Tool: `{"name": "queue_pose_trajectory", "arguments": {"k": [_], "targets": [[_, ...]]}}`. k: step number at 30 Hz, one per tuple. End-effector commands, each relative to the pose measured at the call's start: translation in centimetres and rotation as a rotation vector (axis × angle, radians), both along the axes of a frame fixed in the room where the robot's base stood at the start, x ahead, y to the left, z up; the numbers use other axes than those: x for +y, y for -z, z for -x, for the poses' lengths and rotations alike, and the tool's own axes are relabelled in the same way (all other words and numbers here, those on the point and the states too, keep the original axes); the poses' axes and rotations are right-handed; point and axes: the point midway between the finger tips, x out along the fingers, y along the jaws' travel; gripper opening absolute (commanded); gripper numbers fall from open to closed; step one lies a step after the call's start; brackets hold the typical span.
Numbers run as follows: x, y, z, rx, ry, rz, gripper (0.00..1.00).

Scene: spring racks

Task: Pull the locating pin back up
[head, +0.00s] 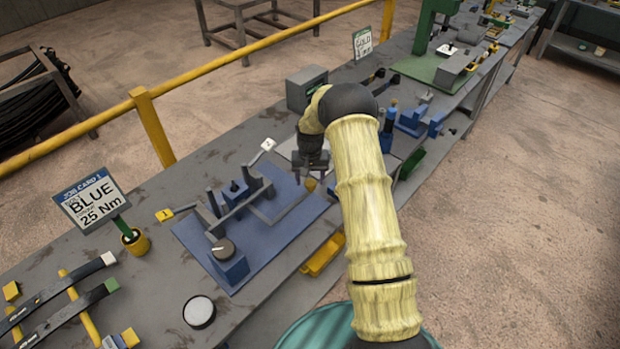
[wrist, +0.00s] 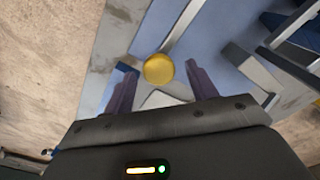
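A round yellow knob (wrist: 158,69), which looks like the top of the locating pin, shows in the wrist view over a blue plate (wrist: 225,25). My gripper (wrist: 161,72) is open, with one dark finger on each side of the knob and a gap at both sides. In the head view my gripper (head: 311,183) points down at the right end of the blue fixture plate (head: 297,222).
The fixture carries grey bars, a blue clamp block (head: 235,190) and a black dial on a blue block (head: 229,266). A yellow bin (head: 322,254) hangs at the bench's front edge. A grey box (head: 306,88) stands behind my gripper. A job card (head: 92,200) reads BLUE 25 Nm.

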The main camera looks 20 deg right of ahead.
Motion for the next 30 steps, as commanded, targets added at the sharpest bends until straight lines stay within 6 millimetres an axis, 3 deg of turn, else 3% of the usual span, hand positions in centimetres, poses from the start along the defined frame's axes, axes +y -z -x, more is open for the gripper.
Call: {"name": "queue_pose_trajectory", "arguments": {"k": [5,11,30], "targets": [[0.0,-0.1,0.1,0.002,0.0,0.001,0.57],[0.0,-1.9,0.0,0.0,0.001,0.0,0.57],[0.0,-14.3,0.0,-0.004,-0.001,0.001,0.57]]}}
